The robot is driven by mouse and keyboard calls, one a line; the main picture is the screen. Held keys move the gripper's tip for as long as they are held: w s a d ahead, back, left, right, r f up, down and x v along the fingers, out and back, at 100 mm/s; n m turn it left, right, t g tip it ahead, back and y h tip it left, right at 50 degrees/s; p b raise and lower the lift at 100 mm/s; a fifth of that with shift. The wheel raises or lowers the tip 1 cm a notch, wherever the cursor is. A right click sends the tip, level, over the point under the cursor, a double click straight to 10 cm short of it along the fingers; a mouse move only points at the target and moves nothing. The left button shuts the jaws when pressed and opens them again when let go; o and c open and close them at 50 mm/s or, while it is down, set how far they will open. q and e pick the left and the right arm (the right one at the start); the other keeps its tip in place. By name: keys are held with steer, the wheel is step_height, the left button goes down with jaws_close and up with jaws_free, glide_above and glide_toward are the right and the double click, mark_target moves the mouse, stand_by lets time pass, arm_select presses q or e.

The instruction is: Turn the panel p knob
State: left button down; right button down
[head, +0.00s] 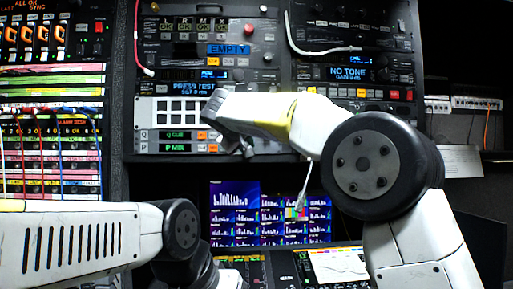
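The panel p row (160,148) shows in the head view as a pale strip with a green "P MIX" display and small orange and white buttons. It lies just under a like row with a "Q SUB" display (175,135). My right arm reaches in from the right, and its wrist end (232,120) is in front of the right part of these rows. The panel p knob cannot be made out; the arm covers that area. The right gripper's fingers are not clear, so contact and opening cannot be told. My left arm is low at the left, its gripper not visible.
Rack units with displays and buttons (352,72) fill the wall above. A white cable (315,50) hangs across the right unit, a red-ended cable (138,45) at left. Patch bays with cables (50,150) stand far left. Monitors (235,213) and a console are below.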

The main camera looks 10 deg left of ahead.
steer(key=shift+d+f+m+y, duration=0.15)
steer(key=shift+m+y, duration=0.25)
steer(key=shift+m, duration=0.3)
steer(key=shift+g, duration=0.3)
steer(key=c, duration=1.3)
jaws_free()
steer(key=v, duration=0.7)
steer(key=shift+s+r, duration=0.2)
steer(key=shift+s, duration=0.15)
